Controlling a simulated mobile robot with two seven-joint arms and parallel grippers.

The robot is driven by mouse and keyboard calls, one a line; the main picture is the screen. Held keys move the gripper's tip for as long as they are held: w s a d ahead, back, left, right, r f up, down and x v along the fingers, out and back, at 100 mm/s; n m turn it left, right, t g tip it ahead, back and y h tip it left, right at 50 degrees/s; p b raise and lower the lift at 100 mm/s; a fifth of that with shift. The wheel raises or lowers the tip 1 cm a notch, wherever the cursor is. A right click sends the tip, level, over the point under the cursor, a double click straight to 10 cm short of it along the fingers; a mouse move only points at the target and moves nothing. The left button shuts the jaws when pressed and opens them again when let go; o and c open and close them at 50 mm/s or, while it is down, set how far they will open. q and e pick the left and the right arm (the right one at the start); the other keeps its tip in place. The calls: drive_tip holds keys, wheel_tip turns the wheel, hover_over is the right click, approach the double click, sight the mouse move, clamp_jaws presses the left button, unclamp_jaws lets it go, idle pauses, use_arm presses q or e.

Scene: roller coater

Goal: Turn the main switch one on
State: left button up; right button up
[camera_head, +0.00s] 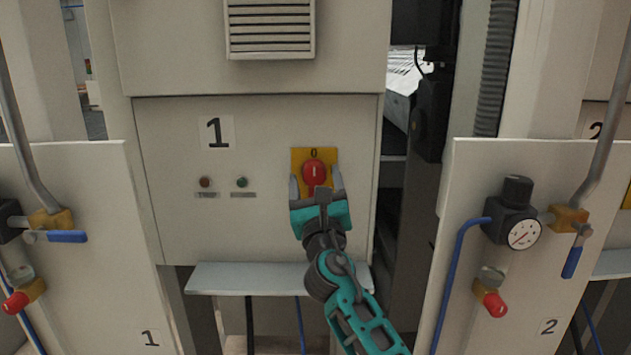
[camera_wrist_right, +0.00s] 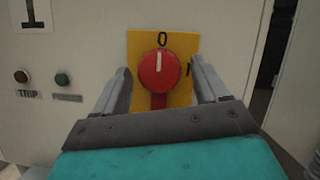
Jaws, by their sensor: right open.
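The main switch one (camera_head: 314,172) is a red round knob on a yellow plate, on the cabinet panel marked 1. In the right wrist view the red knob (camera_wrist_right: 158,70) has its white mark pointing up at the 0; a 1 is printed at the plate's right. My right gripper (camera_head: 317,184) is open in front of the switch, one finger on each side of the knob. In the right wrist view the fingers (camera_wrist_right: 164,82) stand apart from the knob, with gaps on both sides. My left gripper is not in view.
A brown light (camera_head: 205,182) and a green light (camera_head: 242,182) sit left of the switch. A grey ledge (camera_head: 240,279) juts out below. Side panels with a gauge (camera_head: 524,234), blue-handled valves and red-ended fittings stand on both sides.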

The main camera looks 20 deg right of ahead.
drive_tip(key=shift+w, duration=0.1)
drive_tip(key=shift+c, duration=0.4)
drive_tip(key=shift+c, duration=0.7)
drive_tip(key=c, duration=0.8)
drive_tip(key=shift+c, duration=0.2)
